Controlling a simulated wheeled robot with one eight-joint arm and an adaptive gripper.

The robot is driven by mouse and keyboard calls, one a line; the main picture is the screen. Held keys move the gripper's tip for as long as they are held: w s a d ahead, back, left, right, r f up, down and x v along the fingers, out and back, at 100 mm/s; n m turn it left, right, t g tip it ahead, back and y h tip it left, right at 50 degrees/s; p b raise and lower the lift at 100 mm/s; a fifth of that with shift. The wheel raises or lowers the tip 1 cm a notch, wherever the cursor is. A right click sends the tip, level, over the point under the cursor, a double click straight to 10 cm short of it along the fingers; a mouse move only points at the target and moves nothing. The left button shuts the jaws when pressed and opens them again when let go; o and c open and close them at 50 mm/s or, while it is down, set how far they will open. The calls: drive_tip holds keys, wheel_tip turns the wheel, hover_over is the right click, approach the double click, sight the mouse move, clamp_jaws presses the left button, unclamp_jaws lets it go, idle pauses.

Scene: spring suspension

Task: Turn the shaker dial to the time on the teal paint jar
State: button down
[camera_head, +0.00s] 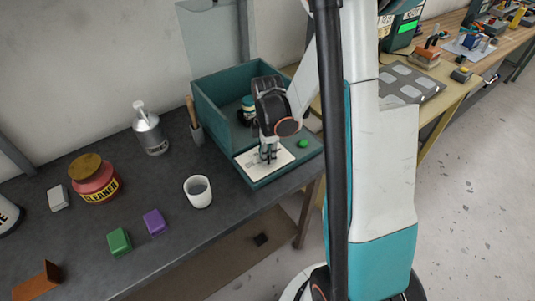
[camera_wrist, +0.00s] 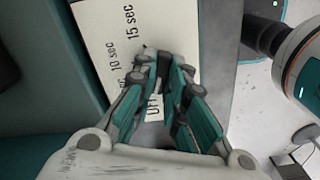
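The shaker is a teal open box (camera_head: 212,92) on the dark bench, with a clear raised lid. A small jar with a teal and pale label (camera_head: 248,104) stands inside; its time is too small to read. On the shaker's front is a white dial plate (camera_head: 283,157). In the wrist view the plate (camera_wrist: 112,22) reads "10 sec", "15 sec" and, partly covered, "OFF". My gripper (camera_head: 268,153) points down over the plate; its fingertips (camera_wrist: 166,58) are close together at the plate's middle.
A green button (camera_head: 303,143) sits right of the plate. A white cup (camera_head: 198,191), purple block (camera_head: 155,221), green block (camera_head: 119,241), red cleaner jar (camera_head: 95,182) and silver bottle (camera_head: 149,130) stand left on the bench.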

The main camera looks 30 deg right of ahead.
idle(0.3)
drive_tip(key=m+b, duration=0.2)
drive_tip(key=m, duration=0.4)
drive_tip(key=shift+m, duration=0.3)
drive_tip(key=m+b, duration=0.1)
drive_tip(key=m, duration=0.6)
drive_tip(key=shift+b, duration=0.35)
drive_tip(key=m, duration=0.6)
drive_tip(key=shift+m+b, duration=0.3)
drive_tip(key=shift+b, duration=0.1)
drive_tip(key=m, duration=0.6)
drive_tip(key=shift+b, duration=0.3)
drive_tip(key=shift+m, duration=0.4)
drive_tip(key=c, duration=1.6)
unclamp_jaws()
drive_tip(key=shift+c, duration=0.2)
